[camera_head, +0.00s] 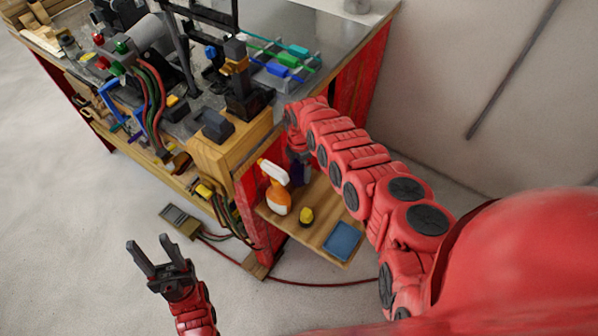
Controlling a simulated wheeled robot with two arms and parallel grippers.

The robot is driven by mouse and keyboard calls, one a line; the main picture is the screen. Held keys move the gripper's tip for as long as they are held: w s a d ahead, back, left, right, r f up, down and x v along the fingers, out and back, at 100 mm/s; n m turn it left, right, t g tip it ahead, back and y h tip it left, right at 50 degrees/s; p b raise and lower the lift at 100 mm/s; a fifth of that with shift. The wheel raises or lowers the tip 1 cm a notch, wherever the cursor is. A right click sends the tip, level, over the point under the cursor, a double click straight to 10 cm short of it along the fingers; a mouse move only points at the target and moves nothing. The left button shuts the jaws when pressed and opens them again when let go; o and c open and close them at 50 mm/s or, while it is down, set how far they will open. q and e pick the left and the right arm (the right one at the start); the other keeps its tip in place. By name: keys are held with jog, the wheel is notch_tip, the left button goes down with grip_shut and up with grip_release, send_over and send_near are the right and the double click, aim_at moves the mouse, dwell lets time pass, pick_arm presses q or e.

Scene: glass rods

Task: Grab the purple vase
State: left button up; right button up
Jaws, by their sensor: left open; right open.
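A dark purple object (301,174), which looks like the purple vase, stands on the small wooden side shelf (318,232), just behind the spray bottle. Its upper part is hidden by my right arm. My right gripper (298,156) is open and points down at the vase's top. I cannot tell whether its fingers are around the vase or only above it. My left gripper (152,262) is open and empty, over the floor at the lower left, well away from the vase.
An orange and white spray bottle (277,190) stands close to the vase's left. A small yellow and black item (306,217) and a blue pad (343,241) are on the same shelf. The cluttered workbench (335,50) rises behind. A red cable (320,284) lies on the open floor.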

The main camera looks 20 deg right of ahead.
jog(key=shift+f, duration=0.1)
grip_shut()
dwell(0.5)
